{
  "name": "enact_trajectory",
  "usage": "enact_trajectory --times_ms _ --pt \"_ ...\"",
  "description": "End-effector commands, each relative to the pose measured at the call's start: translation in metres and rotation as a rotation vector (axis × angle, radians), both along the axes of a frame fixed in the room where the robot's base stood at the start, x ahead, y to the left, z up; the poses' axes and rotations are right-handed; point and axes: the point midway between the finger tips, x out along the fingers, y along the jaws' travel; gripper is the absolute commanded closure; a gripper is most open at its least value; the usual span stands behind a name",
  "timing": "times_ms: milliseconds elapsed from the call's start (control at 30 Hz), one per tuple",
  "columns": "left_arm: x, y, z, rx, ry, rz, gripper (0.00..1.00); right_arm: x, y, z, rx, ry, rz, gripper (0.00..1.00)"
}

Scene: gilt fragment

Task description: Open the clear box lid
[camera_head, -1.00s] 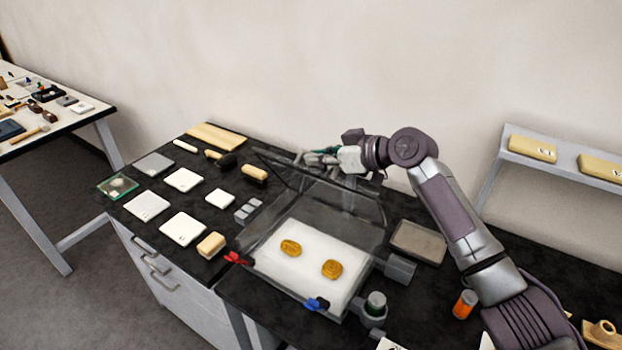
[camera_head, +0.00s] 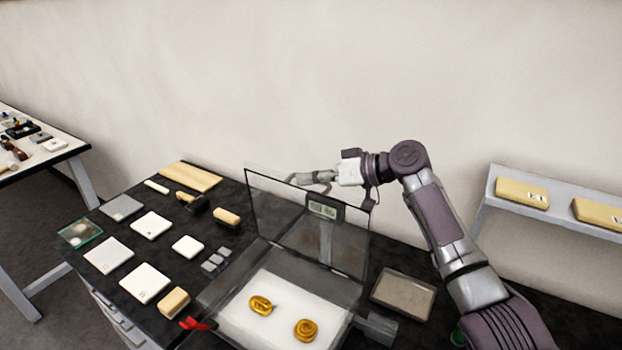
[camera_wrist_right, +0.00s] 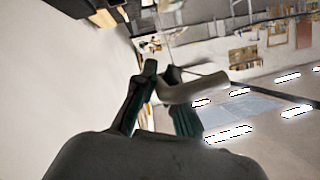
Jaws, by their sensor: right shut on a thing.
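The clear box (camera_head: 222,293) stands on the black worktop, with two gold pieces (camera_head: 260,305) (camera_head: 306,330) on a white pad inside. Its clear lid (camera_head: 278,215) is raised and stands nearly upright at the back of the box, with a small display (camera_head: 323,208) near its top edge. My right gripper (camera_head: 318,179) is at the lid's top edge. In the right wrist view my right gripper (camera_wrist_right: 165,78) is shut on a pale curved handle (camera_wrist_right: 197,90), which appears to be the lid's. The exact contact is partly hidden. My left gripper is not in view.
A grey tray (camera_head: 404,295) lies to the right of the box. White tiles (camera_head: 109,255), wooden blocks (camera_head: 173,302) and tools lie to the left. A red clip (camera_head: 196,324) is at the box's front left. A shelf (camera_head: 550,211) with yellow blocks stands at the right.

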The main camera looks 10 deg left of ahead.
Motion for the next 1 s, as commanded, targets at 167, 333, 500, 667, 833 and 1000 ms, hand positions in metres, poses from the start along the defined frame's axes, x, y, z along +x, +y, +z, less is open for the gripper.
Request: enact_trajectory --times_ms 167,333,500,667,833,1000 --pt "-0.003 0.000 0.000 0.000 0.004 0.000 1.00 -0.001 0.000 -0.003 -0.005 0.005 0.003 1.00" --pt "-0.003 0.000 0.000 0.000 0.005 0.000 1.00 -0.001 0.000 -0.004 -0.006 0.005 0.003 0.79" --pt "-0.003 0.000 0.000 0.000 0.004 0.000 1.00 -0.001 0.000 -0.003 -0.005 0.004 0.002 0.78" --pt "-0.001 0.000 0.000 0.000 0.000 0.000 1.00 -0.001 -0.001 -0.001 -0.003 0.002 0.002 0.78" --pt "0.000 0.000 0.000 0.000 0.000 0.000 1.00 -0.002 -0.019 0.005 -0.003 0.001 0.001 0.78" --pt "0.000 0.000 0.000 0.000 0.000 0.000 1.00 -0.007 -0.053 0.018 -0.003 0.000 -0.001 0.78"
